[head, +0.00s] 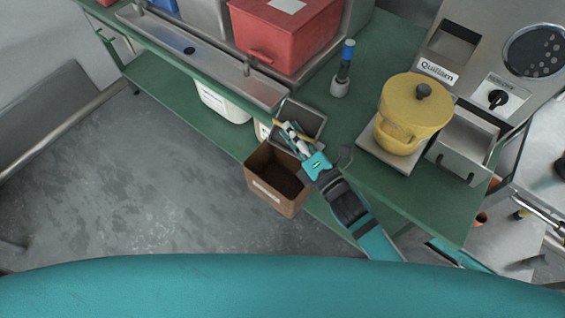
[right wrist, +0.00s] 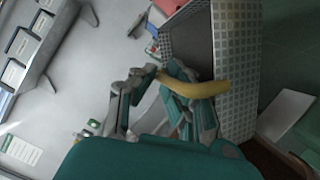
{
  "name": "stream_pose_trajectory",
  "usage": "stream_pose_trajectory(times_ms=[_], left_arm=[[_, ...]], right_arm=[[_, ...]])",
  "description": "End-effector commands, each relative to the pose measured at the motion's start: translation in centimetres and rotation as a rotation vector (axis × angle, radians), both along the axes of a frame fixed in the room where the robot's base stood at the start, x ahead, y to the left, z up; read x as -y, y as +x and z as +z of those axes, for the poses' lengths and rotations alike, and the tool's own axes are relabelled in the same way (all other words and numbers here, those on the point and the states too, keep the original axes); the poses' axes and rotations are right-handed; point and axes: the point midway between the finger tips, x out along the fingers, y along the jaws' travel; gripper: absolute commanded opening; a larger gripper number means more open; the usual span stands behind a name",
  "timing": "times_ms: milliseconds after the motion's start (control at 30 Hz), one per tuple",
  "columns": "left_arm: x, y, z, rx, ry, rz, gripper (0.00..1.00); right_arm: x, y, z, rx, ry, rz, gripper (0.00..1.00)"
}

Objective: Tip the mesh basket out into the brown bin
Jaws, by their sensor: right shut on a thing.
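The mesh basket (head: 313,115) is grey with a dark inside and a yellow handle. It is at the front edge of the green table, just beyond the brown bin (head: 264,196). My right gripper (head: 292,136) is shut on its handle; the basket (right wrist: 236,70) and yellow handle (right wrist: 200,89) also show in the right wrist view, where the gripper (right wrist: 160,75) reaches the handle. I cannot tell how far the basket is tilted or what it holds. The bin is open-topped, with a pale label, and its inside looks dark. My left gripper is not in view.
A yellow lidded pot (head: 412,110) stands on a scale right of the basket, beside the steel grinder (head: 485,55). Open floor lies left.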

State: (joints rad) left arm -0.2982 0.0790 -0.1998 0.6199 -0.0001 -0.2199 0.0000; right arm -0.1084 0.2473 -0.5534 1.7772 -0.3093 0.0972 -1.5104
Motion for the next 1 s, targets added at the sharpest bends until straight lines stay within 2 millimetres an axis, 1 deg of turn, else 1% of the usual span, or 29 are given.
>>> stream_pose_trajectory(times_ms=[233, 667, 1000], left_arm=[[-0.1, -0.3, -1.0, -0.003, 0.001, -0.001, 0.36], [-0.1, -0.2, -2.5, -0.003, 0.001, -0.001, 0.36], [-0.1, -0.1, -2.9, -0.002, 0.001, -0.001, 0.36]], right_arm=[[-0.3, -0.6, -0.7, 0.102, -0.046, -0.021, 0.0], [-0.5, -1.5, -1.8, 0.19, -0.072, -0.033, 0.0], [-0.4, -1.9, -1.6, 0.26, -0.104, -0.044, 0.0]])
